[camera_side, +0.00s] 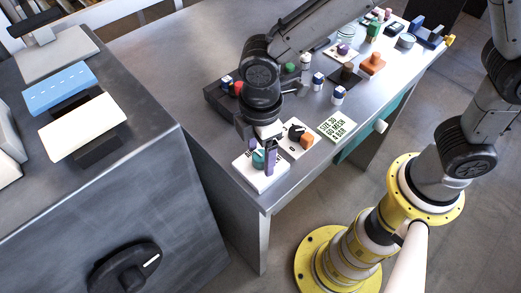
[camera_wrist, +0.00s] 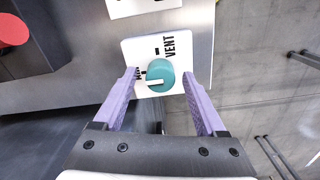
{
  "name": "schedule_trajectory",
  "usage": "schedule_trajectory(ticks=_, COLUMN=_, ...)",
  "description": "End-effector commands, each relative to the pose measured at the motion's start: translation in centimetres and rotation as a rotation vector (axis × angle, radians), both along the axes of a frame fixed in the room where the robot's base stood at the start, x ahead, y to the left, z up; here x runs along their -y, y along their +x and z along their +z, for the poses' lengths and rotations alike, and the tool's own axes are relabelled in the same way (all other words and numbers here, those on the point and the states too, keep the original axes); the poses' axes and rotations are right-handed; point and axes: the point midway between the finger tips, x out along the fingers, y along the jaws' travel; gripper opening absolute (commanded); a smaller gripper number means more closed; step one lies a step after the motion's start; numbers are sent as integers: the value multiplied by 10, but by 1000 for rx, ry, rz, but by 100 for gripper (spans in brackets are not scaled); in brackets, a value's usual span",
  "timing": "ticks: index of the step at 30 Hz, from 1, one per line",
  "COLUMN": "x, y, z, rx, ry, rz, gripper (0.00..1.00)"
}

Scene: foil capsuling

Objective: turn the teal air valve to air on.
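The teal air valve (camera_wrist: 161,74) is a round knob on a white plate (camera_wrist: 134,46) marked "VENT", with a second label partly hidden. A pale pointer on the knob points left in the wrist view, toward the partly hidden label. In the side view the teal valve (camera_side: 258,158) shows low on its plate at the near end of the bench. My gripper (camera_wrist: 163,78) has purple fingers, spread apart on either side of the knob. They look clear of it. In the side view my gripper (camera_side: 262,158) is directly over the plate, pointing down.
A white plate with an orange knob (camera_side: 307,140) stands close by on the bench (camera_side: 190,60). A white text card (camera_side: 338,125) and several blue-and-white pieces lie farther along. A dark box with a red button (camera_side: 238,88) is behind my gripper. The bench edge is close.

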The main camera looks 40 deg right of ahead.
Motion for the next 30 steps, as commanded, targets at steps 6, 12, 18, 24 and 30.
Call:
schedule_trajectory(ticks=6, x=0, y=0, z=1, rx=-1, ry=-1, rz=-1, gripper=74)
schedule_trajectory(ticks=12, x=0, y=0, z=24, rx=1, ry=2, rz=-1, gripper=74)
schedule_trajectory(ticks=18, x=-1, y=1, z=69, rx=4, ry=4, rz=-1, gripper=74)
schedule_trajectory(ticks=24, x=0, y=0, z=108, rx=3, ry=2, rz=-1, gripper=74)
schedule_trajectory(ticks=30, x=0, y=0, z=132, rx=1, ry=2, rz=0, gripper=74)
